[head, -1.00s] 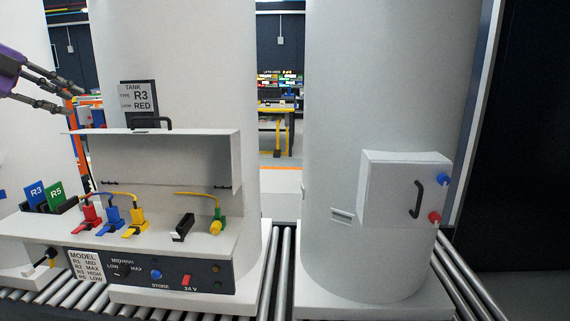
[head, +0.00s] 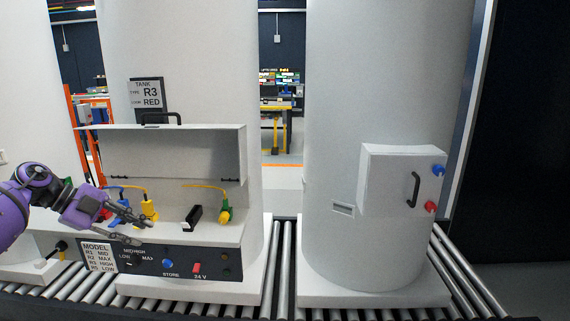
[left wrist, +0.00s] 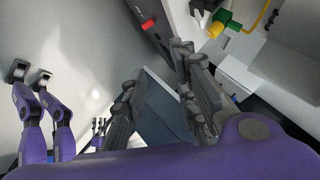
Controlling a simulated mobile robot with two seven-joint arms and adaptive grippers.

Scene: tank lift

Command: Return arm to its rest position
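My left gripper (head: 143,233) is in front of the open control box (head: 170,232) on the left tank, over its front edge near the MID/HIGH knob (head: 128,257). Its fingers are apart with nothing between them. They also show apart in the left wrist view (left wrist: 155,75). The arm hides the blue and green cards and part of the red plug (head: 105,213). The blue plug is partly covered. The yellow plug (head: 149,211) and green plug (head: 224,213) sit in the box. My right gripper is not seen in the head view.
The box lid (head: 175,155) stands open with a black handle. A black holder (head: 193,217) stands between the plugs. A right tank (head: 385,120) carries a closed box (head: 395,185). Rollers (head: 284,270) run beneath.

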